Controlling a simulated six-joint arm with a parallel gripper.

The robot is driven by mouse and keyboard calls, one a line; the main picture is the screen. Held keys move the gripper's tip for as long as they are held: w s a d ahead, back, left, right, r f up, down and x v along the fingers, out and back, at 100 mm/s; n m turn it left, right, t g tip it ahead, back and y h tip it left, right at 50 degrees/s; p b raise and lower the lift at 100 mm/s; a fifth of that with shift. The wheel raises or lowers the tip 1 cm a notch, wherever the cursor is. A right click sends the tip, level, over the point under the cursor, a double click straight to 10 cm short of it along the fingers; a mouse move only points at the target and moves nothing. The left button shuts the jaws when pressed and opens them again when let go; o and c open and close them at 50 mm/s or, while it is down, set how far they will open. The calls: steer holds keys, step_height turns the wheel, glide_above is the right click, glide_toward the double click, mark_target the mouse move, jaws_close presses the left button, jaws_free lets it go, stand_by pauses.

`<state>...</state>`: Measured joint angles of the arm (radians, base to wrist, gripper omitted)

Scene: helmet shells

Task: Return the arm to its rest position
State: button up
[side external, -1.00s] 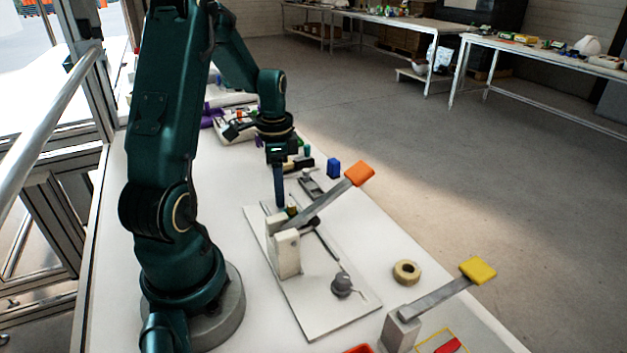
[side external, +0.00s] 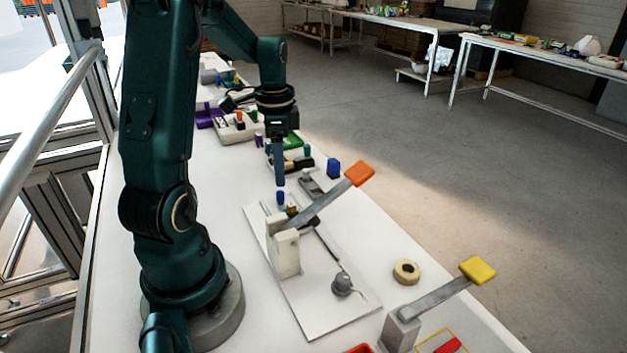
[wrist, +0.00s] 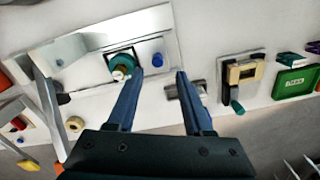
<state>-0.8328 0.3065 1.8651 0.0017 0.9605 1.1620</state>
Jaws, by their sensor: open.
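My gripper (side external: 279,183) hangs above the back part of the white fixture plate (side external: 318,318). In the wrist view its two blue fingers (wrist: 159,73) are apart with nothing held between them. A small blue peg (side external: 281,197) stands on the plate just below the fingertips; it also shows in the wrist view (wrist: 158,60), just beyond the gap between the fingertips. A teal round piece (wrist: 121,60) sits in a dark square seat beside the left finger. My arm is bent forward over the bench.
A lever with an orange handle (side external: 360,173) rises beside the gripper. A yellow-handled lever (side external: 477,270), a tape roll (side external: 407,272) and a grey knob (side external: 343,284) are nearer the camera. A blue block (side external: 333,168) and trays with small parts (side external: 238,131) lie farther back.

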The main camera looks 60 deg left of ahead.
steer(key=w+d+r+m+t+y, duration=0.1)
steer(key=w+d+r+m+t, duration=0.15)
steer(key=d+r, duration=0.4)
steer(key=s+d+n+t, duration=0.1)
steer(key=s+d+n, duration=0.2)
steer(key=d, duration=0.4)
steer(key=s+d+r+n+t+h, duration=0.1)
steer(key=s+d+n+t, duration=0.1)
steer(key=d, duration=0.5)
steer(key=shift+s+d+n, duration=0.25)
steer(key=shift+s+n, duration=0.4)
steer(key=shift+s, duration=0.6)
steer(key=shift+r, duration=0.1)
